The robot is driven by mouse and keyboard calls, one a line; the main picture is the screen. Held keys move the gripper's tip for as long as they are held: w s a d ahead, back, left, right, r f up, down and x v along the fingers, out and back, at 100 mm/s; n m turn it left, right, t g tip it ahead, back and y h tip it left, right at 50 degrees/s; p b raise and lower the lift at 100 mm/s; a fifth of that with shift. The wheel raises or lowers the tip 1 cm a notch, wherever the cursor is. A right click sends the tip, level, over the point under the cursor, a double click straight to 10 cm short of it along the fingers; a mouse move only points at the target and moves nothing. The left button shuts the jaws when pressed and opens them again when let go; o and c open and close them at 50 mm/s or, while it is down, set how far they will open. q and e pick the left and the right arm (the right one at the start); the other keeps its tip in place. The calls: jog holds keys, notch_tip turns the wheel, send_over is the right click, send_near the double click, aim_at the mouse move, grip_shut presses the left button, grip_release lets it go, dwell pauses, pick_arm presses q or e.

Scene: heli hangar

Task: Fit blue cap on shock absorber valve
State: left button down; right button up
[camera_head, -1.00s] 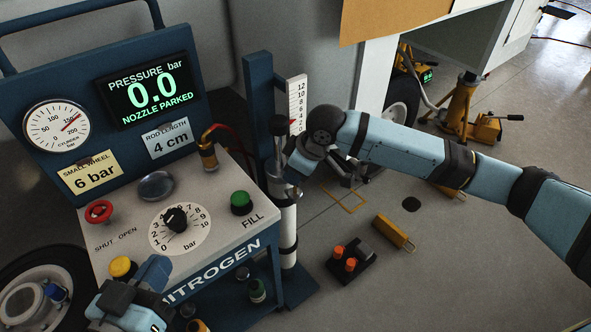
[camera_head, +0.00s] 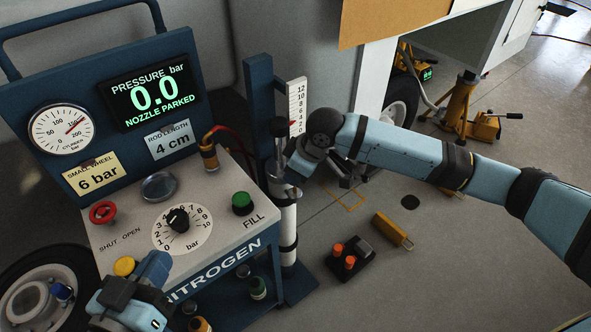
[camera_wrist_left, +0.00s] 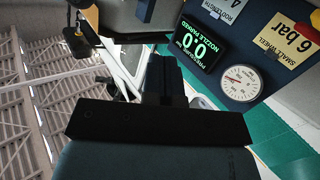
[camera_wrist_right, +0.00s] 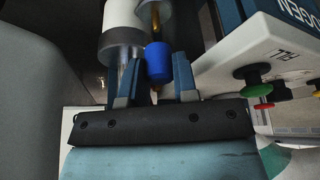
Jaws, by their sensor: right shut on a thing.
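The shock absorber (camera_head: 288,222) stands upright beside the nitrogen cart as a white cylinder with dark bands. In the right wrist view its white body (camera_wrist_right: 120,12) and grey collar are at the top. A brass valve stem (camera_wrist_right: 156,18) runs beside it. The blue cap (camera_wrist_right: 157,63) is between the fingers of my right gripper (camera_wrist_right: 157,85), which is shut on it, in line with the brass stem. I cannot tell whether the cap is seated. In the head view the cap is hidden. My left gripper (camera_wrist_left: 166,75) looks shut and empty, near the cart's front left.
The nitrogen cart (camera_head: 222,232) fills the left, with knobs, a gauge and a display reading 0.0, nozzle parked. A wheel (camera_head: 30,303) with a small blue part is at lower left. A dark block with orange pegs (camera_head: 349,262) and a yellow bar (camera_head: 393,230) lie on the floor.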

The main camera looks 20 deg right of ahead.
jog(key=o, duration=0.6)
